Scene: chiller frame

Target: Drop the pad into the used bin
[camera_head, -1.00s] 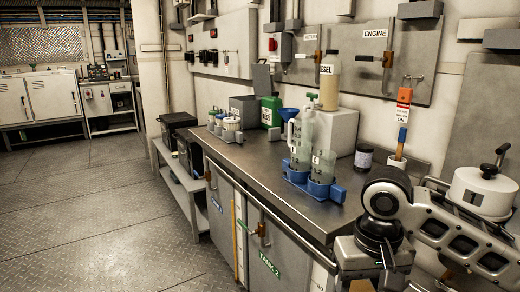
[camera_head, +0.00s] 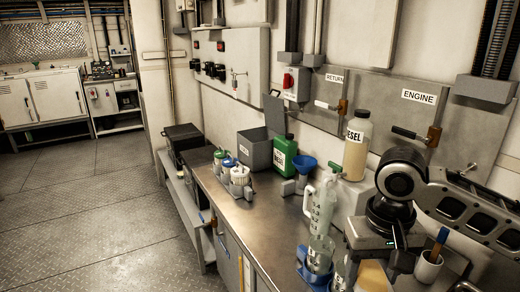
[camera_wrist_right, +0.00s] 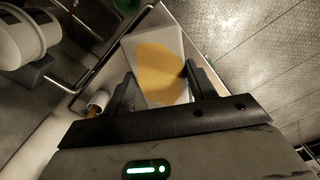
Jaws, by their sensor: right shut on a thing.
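The pad, white with a large yellow-brown stain, is held between the fingers of my right gripper (camera_wrist_right: 160,82) in the right wrist view (camera_wrist_right: 158,58). In the head view its tan face (camera_head: 373,276) shows at the bottom, below my right wrist, and the fingers are hidden there. A grey open box with a raised lid (camera_head: 254,150) stands at the back of the counter; it looks like the used bin, but I can read no label on it. The pad is well to the right of this box and nearer. My left gripper is not in view.
On the steel counter (camera_head: 238,205) stand a green jerrycan (camera_head: 285,155), a blue funnel (camera_head: 305,165), a clear jug (camera_head: 321,215) and several small lidded jars. A diesel bottle (camera_head: 357,145) and a mug (camera_head: 428,268) are near my right arm. Open floor lies left.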

